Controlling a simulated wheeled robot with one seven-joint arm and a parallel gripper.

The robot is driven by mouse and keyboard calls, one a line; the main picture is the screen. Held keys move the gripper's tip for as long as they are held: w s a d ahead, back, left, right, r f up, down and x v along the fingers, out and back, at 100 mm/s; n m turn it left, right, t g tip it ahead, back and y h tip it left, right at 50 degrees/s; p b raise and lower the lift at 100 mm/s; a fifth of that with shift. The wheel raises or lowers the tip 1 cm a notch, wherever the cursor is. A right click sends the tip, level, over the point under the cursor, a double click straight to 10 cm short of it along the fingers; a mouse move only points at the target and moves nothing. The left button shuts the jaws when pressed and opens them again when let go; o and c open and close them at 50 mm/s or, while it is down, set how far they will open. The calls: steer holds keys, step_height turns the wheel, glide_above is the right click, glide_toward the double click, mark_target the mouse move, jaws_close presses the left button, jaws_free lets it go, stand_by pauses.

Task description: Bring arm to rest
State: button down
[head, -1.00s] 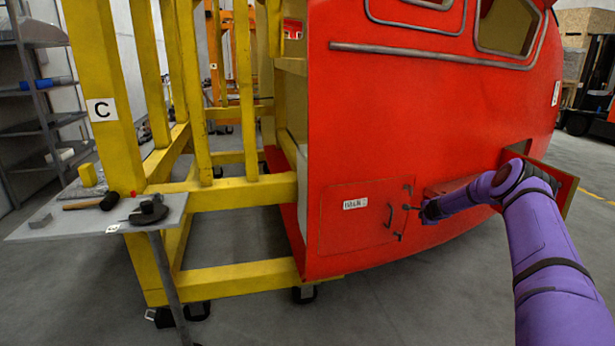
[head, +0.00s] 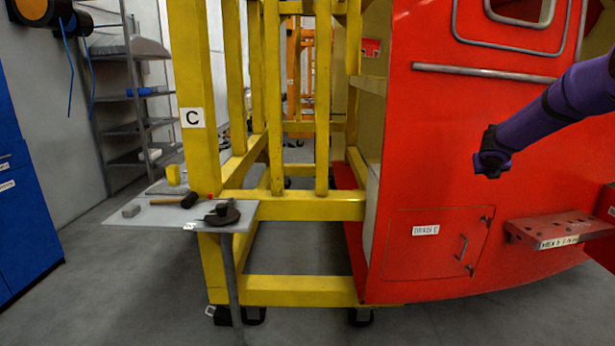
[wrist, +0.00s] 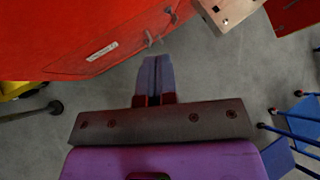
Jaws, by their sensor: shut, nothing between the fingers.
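My purple arm reaches in from the right in the head view, raised in front of the red nosecone (head: 450,130). My gripper (head: 490,165) hangs at its end, above the closed hatch (head: 435,245) and apart from it. In the wrist view my gripper (wrist: 155,75) shows its two fingers together with nothing between them. The hatch's label (wrist: 101,51) and handle also show there, beyond the fingers to the upper left.
A red perforated step (head: 555,228) juts from the nosecone at the right. A yellow frame (head: 290,207) on casters and a small grey table (head: 160,215) with a hammer (head: 178,201) stand left. Blue cabinets (head: 25,200) line the far left. Bare floor lies in front.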

steer(key=s+a+r+m+g, duration=0.1)
steer(key=s+a+r+m, duration=0.45)
steer(key=s, duration=0.35)
steer(key=s+a+r+m, duration=0.4)
steer(key=s+r+m, duration=0.15)
steer(key=s, duration=0.25)
steer(key=s+a+r+m+g, duration=0.1)
steer(key=s+a+r+m, duration=0.4)
steer(key=s, duration=0.4)
steer(key=s+a+f+m+y, duration=0.2)
steer(key=s+m, duration=0.3)
steer(key=s, duration=0.4)
steer(key=s+a+f+m+g+y, duration=0.1)
steer(key=s+a+m, duration=0.4)
steer(key=s, duration=0.5)
steer(key=s+a+f+m+y, duration=0.2)
steer(key=s+a+f+m, duration=0.1)
steer(key=s+m, duration=0.4)
steer(key=s+a, duration=0.1)
steer(key=s, duration=0.1)
steer(key=shift+s+g+y, duration=0.3)
steer(key=shift+s+y, duration=0.05)
steer(key=shift+y, duration=0.05)
steer(key=c, duration=1.8)
jaws_free()
steer(key=shift+f, duration=0.1)
